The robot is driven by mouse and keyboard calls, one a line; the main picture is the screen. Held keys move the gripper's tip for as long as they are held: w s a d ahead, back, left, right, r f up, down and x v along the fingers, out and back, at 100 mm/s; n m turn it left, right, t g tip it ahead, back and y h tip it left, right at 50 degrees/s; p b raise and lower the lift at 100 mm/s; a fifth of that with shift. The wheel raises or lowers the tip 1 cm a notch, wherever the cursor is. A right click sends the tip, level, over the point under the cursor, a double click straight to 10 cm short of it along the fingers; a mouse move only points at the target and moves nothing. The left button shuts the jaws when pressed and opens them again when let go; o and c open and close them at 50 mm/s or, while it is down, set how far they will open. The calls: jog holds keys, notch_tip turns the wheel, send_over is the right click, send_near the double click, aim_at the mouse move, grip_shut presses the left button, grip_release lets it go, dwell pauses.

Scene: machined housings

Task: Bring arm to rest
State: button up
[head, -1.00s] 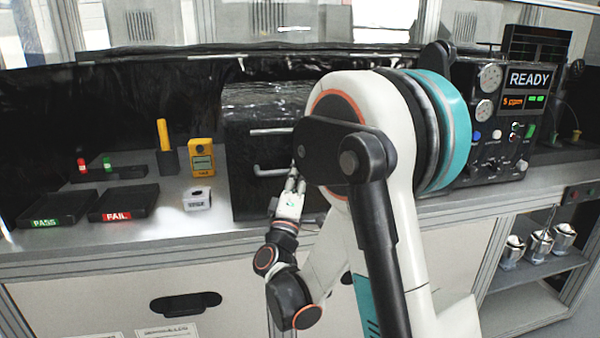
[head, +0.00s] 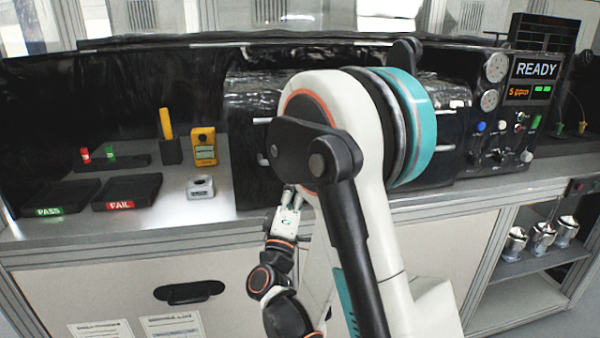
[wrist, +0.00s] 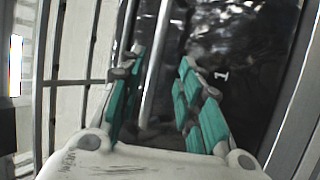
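My gripper (head: 290,196) is in front of the black chamber (head: 252,135) on the bench, close to its lower front, in the head view. In the wrist view my gripper (wrist: 160,95) shows two teal-padded fingers standing apart with nothing held between them. Beyond the fingers is a dark glossy surface with a "1" on it and a metal bar. My arm bends over in the middle of the head view and hides part of the chamber and its handle.
The bench carries a PASS tray (head: 55,197), a FAIL tray (head: 128,191), a yellow meter (head: 203,146) and a small white block (head: 200,188). A control panel (head: 515,110) reading READY stands right. Several metal housings (head: 541,238) sit on the lower right shelf.

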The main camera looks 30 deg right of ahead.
jog(key=shift+s+a+f, duration=0.2)
jog(key=shift+s, duration=0.1)
jog(key=shift+d, duration=0.1)
jog(key=s+d+f+m+g+y, duration=0.4)
jog(key=s+f+m+g+y, duration=0.15)
jog(key=s+g, duration=0.3)
jog(key=s+a+f+g+y, duration=0.1)
jog(key=s+a+y, duration=0.4)
jog(key=s+a, duration=0.2)
jog(key=s+a+f+m+g+y, duration=0.1)
jog(key=s+a+f+y, duration=0.1)
jog(key=s+a+y, duration=0.3)
jog(key=s+a, duration=0.2)
jog(key=a, duration=0.1)
jog(key=shift+s+a+f, duration=0.25)
jog(key=shift+a, duration=0.05)
jog(key=shift+d+y, duration=0.1)
jog(key=shift+y, duration=0.15)
